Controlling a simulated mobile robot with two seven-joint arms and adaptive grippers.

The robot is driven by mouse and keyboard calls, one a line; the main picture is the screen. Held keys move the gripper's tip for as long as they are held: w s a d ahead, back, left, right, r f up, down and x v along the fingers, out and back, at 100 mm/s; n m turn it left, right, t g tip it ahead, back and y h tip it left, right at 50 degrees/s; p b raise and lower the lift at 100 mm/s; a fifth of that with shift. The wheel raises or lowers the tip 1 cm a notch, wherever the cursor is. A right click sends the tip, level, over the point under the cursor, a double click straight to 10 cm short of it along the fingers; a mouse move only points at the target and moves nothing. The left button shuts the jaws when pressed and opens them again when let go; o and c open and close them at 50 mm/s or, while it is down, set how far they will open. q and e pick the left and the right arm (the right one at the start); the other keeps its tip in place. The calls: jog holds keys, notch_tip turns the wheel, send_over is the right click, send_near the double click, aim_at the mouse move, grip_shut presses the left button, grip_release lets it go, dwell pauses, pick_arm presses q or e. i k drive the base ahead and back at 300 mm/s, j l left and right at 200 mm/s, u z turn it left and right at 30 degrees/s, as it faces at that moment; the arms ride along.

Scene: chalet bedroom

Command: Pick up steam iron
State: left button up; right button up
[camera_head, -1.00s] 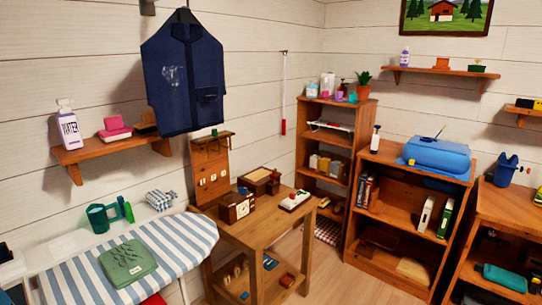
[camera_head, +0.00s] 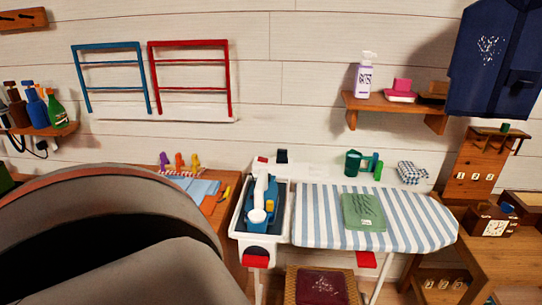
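The steam iron (camera_head: 262,206) looks blue and white with a yellow part. It sits in a white tray-like rest (camera_head: 283,226) at the left end of the ironing board (camera_head: 385,236). The board has a blue and white striped cover. Its exact pose in the rest is hard to tell at this size. Neither of my grippers shows in the head view, so nothing of their hold can be seen.
A folded green cloth (camera_head: 363,211) lies on the board. Behind it are a green mug-like item (camera_head: 352,163) and a checked cloth (camera_head: 411,173). A wicker stool (camera_head: 297,285) stands below. A large grey rounded form close to the camera hides the lower left.

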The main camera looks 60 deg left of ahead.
aim_at(257, 219)
jog(key=u, duration=1.75)
